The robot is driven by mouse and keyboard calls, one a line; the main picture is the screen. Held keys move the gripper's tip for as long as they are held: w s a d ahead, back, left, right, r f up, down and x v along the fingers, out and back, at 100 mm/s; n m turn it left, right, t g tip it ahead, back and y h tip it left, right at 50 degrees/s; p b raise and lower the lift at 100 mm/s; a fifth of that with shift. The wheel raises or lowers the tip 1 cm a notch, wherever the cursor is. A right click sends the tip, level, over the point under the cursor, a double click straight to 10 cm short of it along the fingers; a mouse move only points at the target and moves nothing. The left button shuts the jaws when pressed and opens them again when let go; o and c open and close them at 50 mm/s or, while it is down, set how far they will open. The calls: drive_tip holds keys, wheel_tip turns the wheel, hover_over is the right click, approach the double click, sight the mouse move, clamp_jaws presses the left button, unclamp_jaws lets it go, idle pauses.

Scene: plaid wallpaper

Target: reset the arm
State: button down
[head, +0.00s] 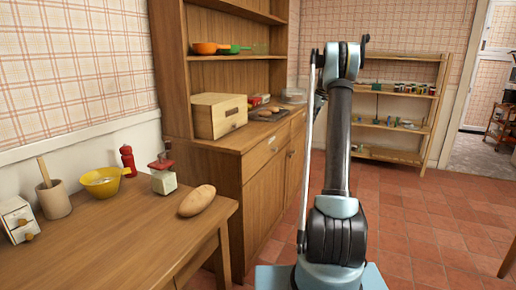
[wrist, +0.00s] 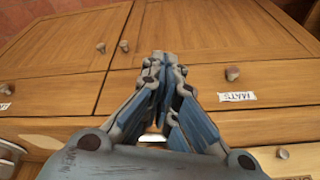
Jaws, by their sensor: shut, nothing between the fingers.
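My arm (head: 338,140) rises upright in the middle of the head view, above the tiled floor and apart from the furniture. Its gripper end is hidden or too small to make out there. In the wrist view my gripper (wrist: 162,62) is shut, with its fingertips together and nothing held. Behind the fingers are the wooden cabinet's doors (wrist: 205,40) with round knobs, and a drawer front with a "MATS" label (wrist: 237,97).
A wooden table (head: 120,235) at left bears a loaf (head: 197,200), a yellow bowl (head: 101,181) and a mortar (head: 54,199). The hutch (head: 262,170) holds a bread box (head: 219,115). A low shelf (head: 390,155) stands behind.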

drive_tip(key=s+a+r+m, duration=0.1)
drive_tip(key=s+a+r, duration=0.15)
drive_tip(key=s, duration=0.95)
drive_tip(key=s+a+r+m+h, duration=0.15)
drive_tip(key=s+a, duration=0.25)
drive_tip(key=s, duration=0.7)
drive_tip(key=s+a+r+m, duration=0.2)
drive_tip(key=s+a, duration=0.1)
drive_tip(key=s, duration=0.9)
drive_tip(key=s+f+m, duration=0.1)
drive_tip(key=s+f, duration=0.5)
drive_tip(key=s, duration=0.4)
drive_tip(key=s+a+f+m+h, duration=0.1)
drive_tip(key=s+f+m, duration=0.1)
drive_tip(key=s+f, duration=0.5)
drive_tip(key=s+f+m, duration=0.1)
drive_tip(key=s+f, duration=0.5)
drive_tip(key=s, duration=0.9)
drive_tip(key=shift+a+f, duration=0.4)
